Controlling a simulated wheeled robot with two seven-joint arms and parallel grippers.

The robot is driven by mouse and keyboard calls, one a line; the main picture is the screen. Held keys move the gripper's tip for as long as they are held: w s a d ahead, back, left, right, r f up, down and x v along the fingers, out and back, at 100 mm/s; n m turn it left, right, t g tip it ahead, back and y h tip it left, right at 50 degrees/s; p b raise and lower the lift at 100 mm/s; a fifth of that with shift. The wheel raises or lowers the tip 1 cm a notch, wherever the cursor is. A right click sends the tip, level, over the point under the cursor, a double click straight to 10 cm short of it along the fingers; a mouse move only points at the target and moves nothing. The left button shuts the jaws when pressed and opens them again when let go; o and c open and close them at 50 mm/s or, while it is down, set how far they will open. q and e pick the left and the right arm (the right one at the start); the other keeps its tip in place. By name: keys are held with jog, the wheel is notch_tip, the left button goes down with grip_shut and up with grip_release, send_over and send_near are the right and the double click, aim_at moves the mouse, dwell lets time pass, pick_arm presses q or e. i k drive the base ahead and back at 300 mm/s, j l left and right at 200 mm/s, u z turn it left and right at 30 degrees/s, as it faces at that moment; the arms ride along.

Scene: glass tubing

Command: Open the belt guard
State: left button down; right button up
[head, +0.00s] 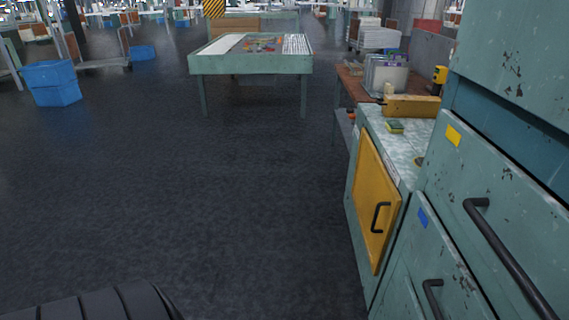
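A yellow door panel (374,196) with a black bar handle (379,217) is on the side of a green cabinet at the right of the head view. It looks shut, flush in the cabinet face. It may be the belt guard; no label that I can read tells. Neither of my grippers is in view. A dark ribbed part at the bottom left seems to be mine.
Worn green drawers with black handles (512,258) stand close at the right. A yellow-green sponge (395,127) lies on the cabinet's worktop (398,146). A green table (251,64) and a blue bin (52,83) stand farther off. The dark floor (200,190) is clear.

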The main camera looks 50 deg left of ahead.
aim_at(373, 204)
jog(key=u, duration=1)
